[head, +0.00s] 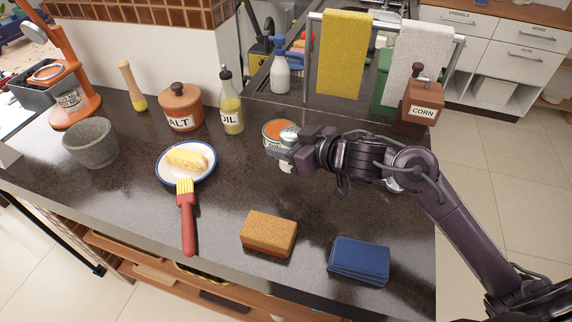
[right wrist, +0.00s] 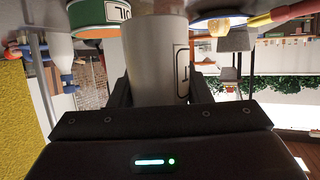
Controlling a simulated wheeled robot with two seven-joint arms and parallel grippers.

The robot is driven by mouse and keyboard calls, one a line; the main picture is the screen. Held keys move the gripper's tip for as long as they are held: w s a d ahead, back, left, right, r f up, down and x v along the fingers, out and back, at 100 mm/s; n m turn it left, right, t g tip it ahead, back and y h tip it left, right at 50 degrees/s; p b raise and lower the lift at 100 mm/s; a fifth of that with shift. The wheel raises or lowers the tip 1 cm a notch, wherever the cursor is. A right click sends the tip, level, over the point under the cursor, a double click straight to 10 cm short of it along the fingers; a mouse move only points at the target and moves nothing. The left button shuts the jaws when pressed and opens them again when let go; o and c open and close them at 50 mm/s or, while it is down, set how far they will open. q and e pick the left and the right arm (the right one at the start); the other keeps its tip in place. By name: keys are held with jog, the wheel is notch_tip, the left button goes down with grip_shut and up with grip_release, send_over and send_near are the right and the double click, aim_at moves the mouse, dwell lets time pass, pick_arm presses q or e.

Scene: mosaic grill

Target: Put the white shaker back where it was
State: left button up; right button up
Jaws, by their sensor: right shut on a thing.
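My right gripper (head: 287,150) reaches in from the right over the middle of the counter and is shut on the white shaker. In the head view the shaker's silvery cap (head: 289,133) shows above the fingers and a bit of its white body below; the rest is hidden. In the right wrist view the white shaker (right wrist: 153,62) stands between the two dark fingers, with part of a black-framed label on its right side. I cannot tell whether its base touches the counter. My left gripper is not in view.
An oil bottle (head: 232,112), salt pot (head: 181,109) and plate (head: 160,175) with food are left. A sponge (head: 268,234) and blue cloth (head: 359,261) lie in front. A corn grinder (head: 421,104) stands right.

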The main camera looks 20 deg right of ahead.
jog(key=shift+f+b, duration=0.35)
jog(key=shift+f, duration=2.2)
jog(key=shift+f, duration=0.2)
jog(key=o, duration=1.1)
jog(key=shift+c, duration=0.2)
jog(key=shift+r, duration=0.2)
jog(key=v, duration=1.2)
